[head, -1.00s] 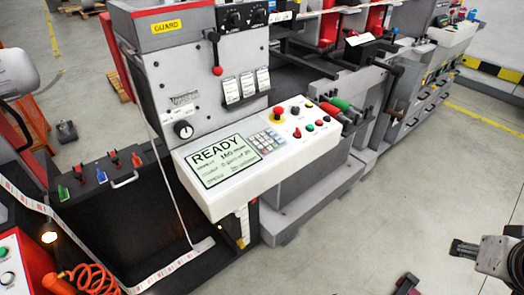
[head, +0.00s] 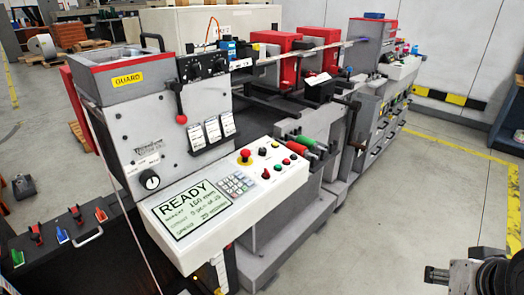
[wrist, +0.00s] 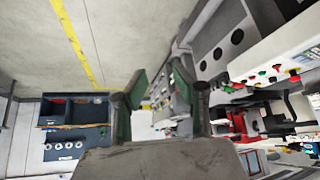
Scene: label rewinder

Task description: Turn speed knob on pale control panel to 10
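The pale control panel (head: 185,250) juts from the front of the grey machine. It carries a READY screen (head: 190,208), a keypad (head: 236,184), a red emergency stop (head: 245,155) and several small buttons. A small black knob (head: 262,152) sits right of the emergency stop; its label and setting are too small to read. A larger black dial (head: 149,180) is on the grey machine face. My gripper (head: 440,276) is at the bottom right of the head view, well away from the panel. The wrist view shows its green-padded fingers (wrist: 157,92) apart and empty.
Red and green handles (head: 308,144) stick out just right of the panel. A red-knobbed lever (head: 181,118) hangs above it. Clear grey floor (head: 400,190) lies between my gripper and the machine.

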